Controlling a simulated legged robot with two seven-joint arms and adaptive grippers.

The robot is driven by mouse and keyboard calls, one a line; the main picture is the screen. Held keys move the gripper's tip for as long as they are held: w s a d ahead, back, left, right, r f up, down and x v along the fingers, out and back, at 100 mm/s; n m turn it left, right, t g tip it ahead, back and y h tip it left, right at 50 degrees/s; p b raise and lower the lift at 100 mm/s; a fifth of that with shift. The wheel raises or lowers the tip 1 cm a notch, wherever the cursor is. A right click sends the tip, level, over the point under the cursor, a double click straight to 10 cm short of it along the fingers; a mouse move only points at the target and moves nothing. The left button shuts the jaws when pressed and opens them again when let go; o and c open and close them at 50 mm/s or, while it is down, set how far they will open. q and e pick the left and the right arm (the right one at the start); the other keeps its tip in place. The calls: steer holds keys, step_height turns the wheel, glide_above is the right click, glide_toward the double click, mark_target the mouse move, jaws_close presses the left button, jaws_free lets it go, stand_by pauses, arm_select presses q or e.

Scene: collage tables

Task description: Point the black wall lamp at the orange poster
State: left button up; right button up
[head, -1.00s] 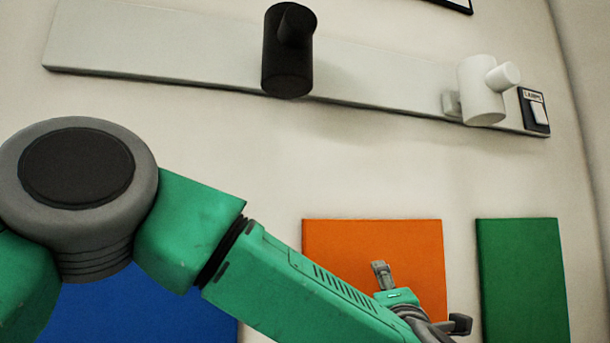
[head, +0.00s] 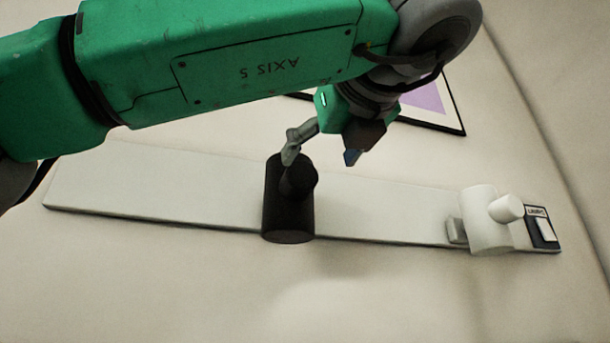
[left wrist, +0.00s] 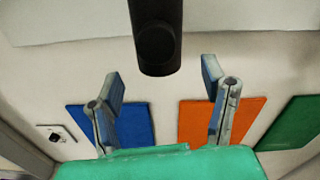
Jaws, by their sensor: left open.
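The black wall lamp (head: 289,215) is a dark cylinder with a short round knob, mounted on the pale wall rail in the head view. My left gripper (head: 322,151) is open and empty, just above the lamp, with one finger overlapping the lamp's top edge. I cannot tell whether they touch. In the wrist view its fingers (left wrist: 162,80) are spread wide. My right gripper is not in view.
A white lamp (head: 487,225) and a switch plate (head: 541,230) sit at the right end of the rail (head: 390,210). A framed purple picture (head: 428,99) hangs above. Blue (left wrist: 135,128) and green (left wrist: 293,124) posters flank the orange one.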

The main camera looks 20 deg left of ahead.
mark_target(304, 176)
arm_select(q)
steer(key=p+x, duration=0.2)
steer(key=x, duration=0.6)
steer(key=shift+a, duration=0.3)
steer(key=shift+s+d, duration=0.1)
